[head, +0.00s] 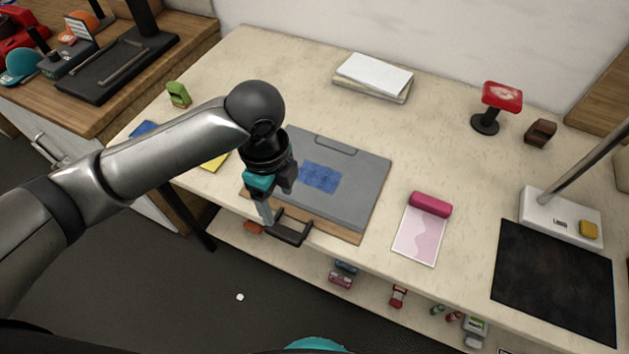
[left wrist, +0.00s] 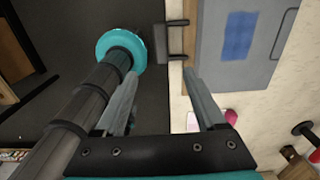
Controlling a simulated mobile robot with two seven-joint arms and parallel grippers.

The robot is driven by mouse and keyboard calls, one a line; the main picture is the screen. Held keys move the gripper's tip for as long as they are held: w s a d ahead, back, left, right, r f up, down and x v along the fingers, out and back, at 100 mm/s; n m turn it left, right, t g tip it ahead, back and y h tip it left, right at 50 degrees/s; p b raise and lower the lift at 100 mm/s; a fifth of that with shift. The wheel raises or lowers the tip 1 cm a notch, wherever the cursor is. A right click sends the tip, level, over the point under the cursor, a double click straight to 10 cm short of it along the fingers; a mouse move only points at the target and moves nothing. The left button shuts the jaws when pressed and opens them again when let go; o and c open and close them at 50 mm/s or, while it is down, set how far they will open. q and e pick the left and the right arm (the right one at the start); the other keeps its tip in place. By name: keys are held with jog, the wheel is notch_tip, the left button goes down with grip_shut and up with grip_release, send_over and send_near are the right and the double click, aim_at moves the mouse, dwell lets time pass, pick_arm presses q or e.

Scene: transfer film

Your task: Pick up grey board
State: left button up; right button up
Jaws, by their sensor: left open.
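The grey board (head: 350,190) lies flat on the table, on top of a wooden board (head: 335,231), with a blue patch on its face. A black bracket-like handle (head: 291,232) juts out past the table's front edge at the board's near left corner. My left gripper (head: 272,205) is open and empty, just above and beside this handle, over the board's left front. In the left wrist view, the handle (left wrist: 178,22) and board (left wrist: 211,38) lie beyond my open left gripper (left wrist: 160,76), nearer its right finger. My right gripper is not in view.
On the table (head: 270,65) stand a stack of papers (head: 375,75), a red-topped stand (head: 500,97), a pink roll with a sheet (head: 430,204), a lamp base (head: 555,214) and a black mat (head: 553,280). A lower shelf (head: 320,260) holds small items.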

pick_arm(q)
send_over(284, 230)
jog(key=f, duration=0.6)
jog(key=f+b, duration=0.1)
jog(key=f, duration=0.2)
jog(key=shift+s+a, duration=0.15)
jog(key=shift+s, duration=0.2)
jog(key=shift+w+f, duration=0.2)
jog(key=shift+f, duration=2.85)
jog(key=shift+c, duration=0.4)
grip_shut()
jog(key=shift+w+r, duration=0.1)
jog(key=shift+w, duration=0.05)
